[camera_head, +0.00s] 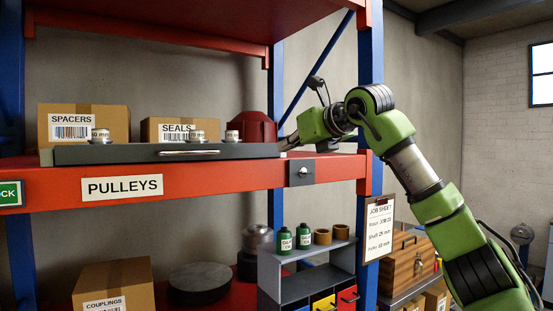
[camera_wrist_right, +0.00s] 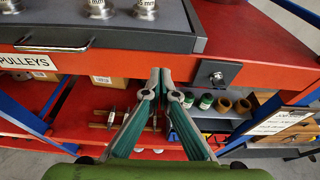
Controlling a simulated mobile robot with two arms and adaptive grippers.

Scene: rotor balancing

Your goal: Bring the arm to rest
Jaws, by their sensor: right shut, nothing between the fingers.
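My right arm comes in from the right in the head view and bends at the blue rack post. My right gripper (camera_head: 288,143) is at the right end of the grey drawer tray (camera_head: 120,154), small and partly hidden by my wrist. In the right wrist view the two fingers of the gripper (camera_wrist_right: 160,76) are together with nothing between them. They are in front of the red shelf edge, between the tray's handle and a small metal plate with a knob. I cannot tell whether they touch the edge. My left gripper is not in view.
Several metal pulleys (camera_head: 197,136) stand on the tray. Behind are a SPACERS box (camera_head: 84,118), a SEALS box (camera_head: 180,126) and a dark red housing (camera_head: 254,128). The blue post (camera_head: 370,60) is close to my arm. A job sheet (camera_head: 380,228) hangs below; open room lies right.

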